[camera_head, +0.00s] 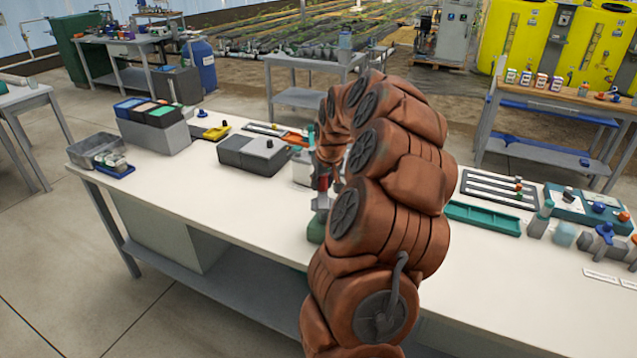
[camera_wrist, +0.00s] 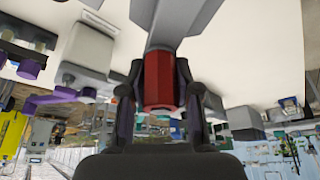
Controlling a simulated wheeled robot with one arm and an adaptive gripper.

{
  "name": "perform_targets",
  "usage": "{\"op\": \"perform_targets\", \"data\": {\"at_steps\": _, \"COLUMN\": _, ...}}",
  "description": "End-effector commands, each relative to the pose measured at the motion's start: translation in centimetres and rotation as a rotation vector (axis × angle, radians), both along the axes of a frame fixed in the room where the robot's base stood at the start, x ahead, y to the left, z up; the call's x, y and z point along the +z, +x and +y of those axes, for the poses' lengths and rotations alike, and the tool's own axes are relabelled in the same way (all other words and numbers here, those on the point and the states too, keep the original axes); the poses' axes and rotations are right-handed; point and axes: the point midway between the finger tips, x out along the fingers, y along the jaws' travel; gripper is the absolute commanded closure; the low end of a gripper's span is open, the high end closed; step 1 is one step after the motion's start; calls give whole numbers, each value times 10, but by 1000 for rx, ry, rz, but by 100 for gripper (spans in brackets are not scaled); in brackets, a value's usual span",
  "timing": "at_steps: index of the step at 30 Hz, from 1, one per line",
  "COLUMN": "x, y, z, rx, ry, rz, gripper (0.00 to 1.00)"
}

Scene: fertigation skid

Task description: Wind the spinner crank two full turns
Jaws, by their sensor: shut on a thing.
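The spinner crank shows in the wrist view as a red grip (camera_wrist: 159,80) on a grey crank arm (camera_wrist: 172,24). My gripper (camera_wrist: 160,92) has one dark finger on each side of the red grip and is shut on it. In the head view, my gripper (camera_head: 323,172) is over the white bench, with a little red showing at its jaws. A green body (camera_head: 316,230) stands below it, partly hidden by my arm. I cannot tell the crank's exact angle, and much of the spinner is hidden.
The white bench (camera_head: 230,260) carries a grey box (camera_head: 252,156) and tri-coloured bins (camera_head: 150,112) to the left. A green tray (camera_head: 483,217) and a slotted rack (camera_head: 498,188) lie to the right. Bare bench surface shows at the front left.

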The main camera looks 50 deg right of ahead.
Motion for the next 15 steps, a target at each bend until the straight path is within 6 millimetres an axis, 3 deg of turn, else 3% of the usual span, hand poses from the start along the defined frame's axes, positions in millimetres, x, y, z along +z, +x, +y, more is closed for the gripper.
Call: {"op": "perform_targets", "data": {"at_steps": 15, "x": -2, "y": -15, "z": -8, "rx": -1, "ry": -1, "rz": 3, "gripper": 88}}
